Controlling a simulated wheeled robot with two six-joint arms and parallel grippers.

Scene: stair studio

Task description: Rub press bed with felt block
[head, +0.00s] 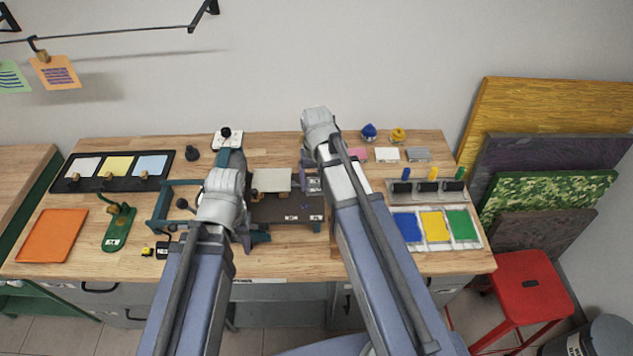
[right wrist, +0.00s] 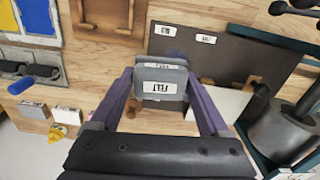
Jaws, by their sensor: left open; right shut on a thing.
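The press bed (head: 290,214) is a dark flat plate with small white labels, in the middle of the bench. It also fills the upper right of the right wrist view (right wrist: 225,62). The felt block (right wrist: 160,85) is grey with a FELT label. My right gripper (right wrist: 160,100) is shut on it, its purple fingers on both sides. In the head view the right gripper (head: 311,180) is at the bed's right side, partly covered by my arm. I cannot tell whether the block touches the bed. My left gripper (head: 243,224) is open, mostly hidden by its arm, left of the bed.
A pale plate (head: 271,180) is at the bed's back edge. Teal press parts (head: 160,208) stand to the left. An ink tray (head: 436,228) and an orange sheet (head: 51,236) lie at right and left. A red stool (head: 530,285) stands beyond the bench's right end.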

